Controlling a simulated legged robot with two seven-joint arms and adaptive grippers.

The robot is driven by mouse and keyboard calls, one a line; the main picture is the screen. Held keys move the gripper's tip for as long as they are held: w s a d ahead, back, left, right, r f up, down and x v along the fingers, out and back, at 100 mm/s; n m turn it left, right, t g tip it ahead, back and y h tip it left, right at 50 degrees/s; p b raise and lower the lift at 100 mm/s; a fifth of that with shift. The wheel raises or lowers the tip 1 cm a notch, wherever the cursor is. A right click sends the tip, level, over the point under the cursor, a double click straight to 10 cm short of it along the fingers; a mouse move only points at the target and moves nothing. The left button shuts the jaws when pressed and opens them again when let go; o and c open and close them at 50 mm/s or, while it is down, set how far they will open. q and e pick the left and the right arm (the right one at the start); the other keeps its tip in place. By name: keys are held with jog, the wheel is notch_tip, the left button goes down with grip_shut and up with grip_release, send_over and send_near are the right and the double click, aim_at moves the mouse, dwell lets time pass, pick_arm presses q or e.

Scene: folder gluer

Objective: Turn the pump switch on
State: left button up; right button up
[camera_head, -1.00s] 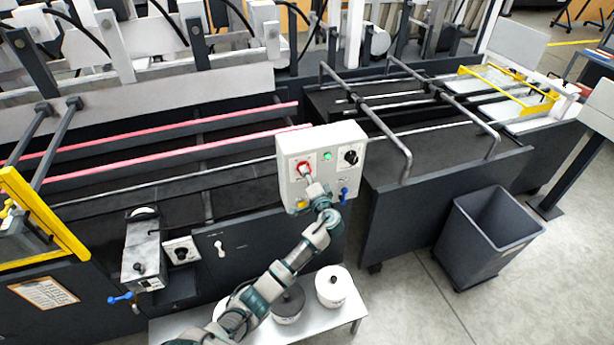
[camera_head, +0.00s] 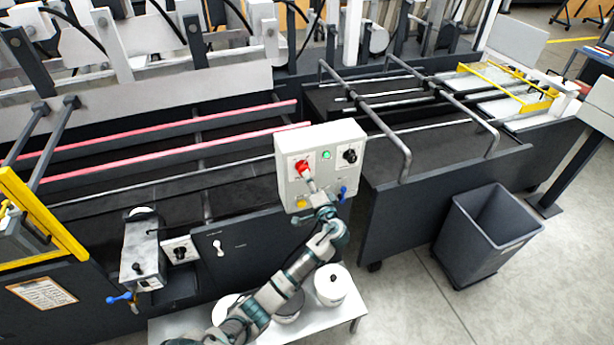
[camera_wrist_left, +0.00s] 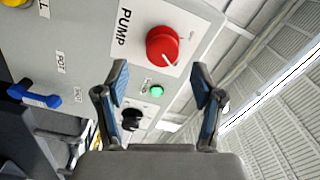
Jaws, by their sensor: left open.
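The pump switch (camera_head: 302,166) is a round red knob on a white plate on the pale control box (camera_head: 325,140). In the left wrist view the red knob (camera_wrist_left: 162,46) sits beside the word PUMP, beyond the fingertips. My left gripper (camera_head: 312,188) is in front of the box, just below the knob. In the left wrist view its blue-padded fingers (camera_wrist_left: 160,82) are spread with nothing between them and appear apart from the knob. The knob's exact setting is hard to read. My right gripper is not in view.
A green light (camera_wrist_left: 156,91) and a black knob (camera_wrist_left: 131,118) share the panel. A blue-handled valve (camera_head: 343,193) is at the box's lower right. White pots (camera_head: 333,287) stand on a low table below my arm. A grey bin (camera_head: 490,240) stands right.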

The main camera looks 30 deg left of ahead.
pick_arm(q)
jog(key=v, duration=0.7)
jog(key=shift+d, duration=0.35)
jog(key=shift+a, duration=0.1)
